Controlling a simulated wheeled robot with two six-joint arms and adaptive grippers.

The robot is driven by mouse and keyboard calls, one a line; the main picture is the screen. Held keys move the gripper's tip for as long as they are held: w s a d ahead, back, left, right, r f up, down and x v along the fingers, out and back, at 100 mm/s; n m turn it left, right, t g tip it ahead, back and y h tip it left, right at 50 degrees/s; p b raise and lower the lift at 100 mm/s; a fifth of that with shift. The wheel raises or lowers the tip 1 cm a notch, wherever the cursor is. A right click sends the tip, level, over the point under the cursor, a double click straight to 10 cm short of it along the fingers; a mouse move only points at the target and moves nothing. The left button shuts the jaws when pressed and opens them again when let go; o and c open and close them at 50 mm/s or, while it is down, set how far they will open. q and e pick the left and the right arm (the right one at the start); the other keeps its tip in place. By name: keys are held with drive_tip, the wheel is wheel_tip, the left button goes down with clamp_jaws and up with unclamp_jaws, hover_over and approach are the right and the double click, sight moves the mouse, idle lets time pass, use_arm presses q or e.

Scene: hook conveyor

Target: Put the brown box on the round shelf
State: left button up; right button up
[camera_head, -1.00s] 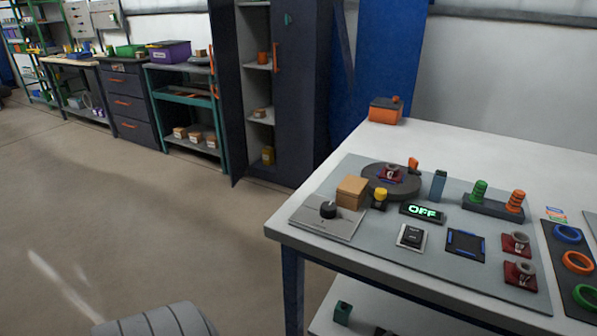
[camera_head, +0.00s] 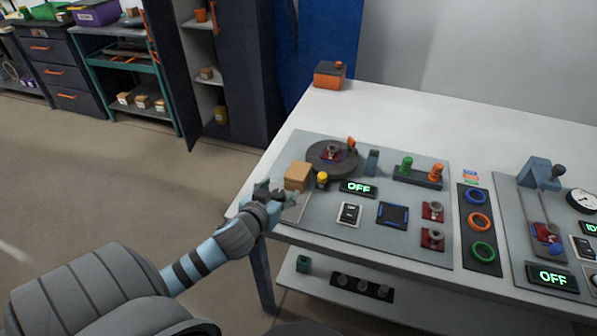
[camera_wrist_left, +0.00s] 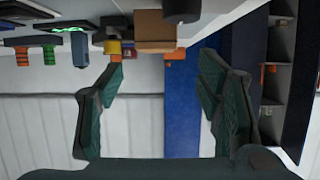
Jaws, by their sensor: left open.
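The brown box (camera_head: 298,176) sits on the left part of the grey panel on the white table, beside a dark round platform (camera_head: 346,166), which I take as the round shelf. A small red piece with a metal top stands on this platform. My left gripper (camera_head: 269,190) is just in front of and left of the box, at the table's left edge. In the left wrist view the gripper (camera_wrist_left: 160,78) is open with nothing between its fingers, and the box (camera_wrist_left: 155,28) shows beyond the fingertips, at the top. My right gripper is not in view.
A yellow button (camera_head: 322,179) stands right of the box, close to it. A teal post (camera_head: 372,160), an OFF display (camera_head: 358,188) and a green-and-orange peg holder (camera_head: 417,177) are further right. An orange box (camera_head: 329,76) stands at the back corner. The back tabletop is clear.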

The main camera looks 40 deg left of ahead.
sight(298, 173)
use_arm(q)
drive_tip(key=b+x, duration=0.1)
drive_tip(key=x, duration=0.3)
drive_tip(key=b+x, duration=0.1)
drive_tip(key=x, duration=0.4)
drive_tip(key=b+x, duration=0.1)
drive_tip(key=x, duration=0.4)
drive_tip(key=shift+w+d+r, duration=0.1)
drive_tip(key=shift+w+d, duration=0.05)
drive_tip(key=shift+d, duration=0.1)
drive_tip(key=shift+r, duration=0.1)
drive_tip(key=c, duration=1.2)
drive_tip(key=shift+o, duration=0.2)
wheel_tip(298, 173, up, 20)
drive_tip(key=p, duration=0.4)
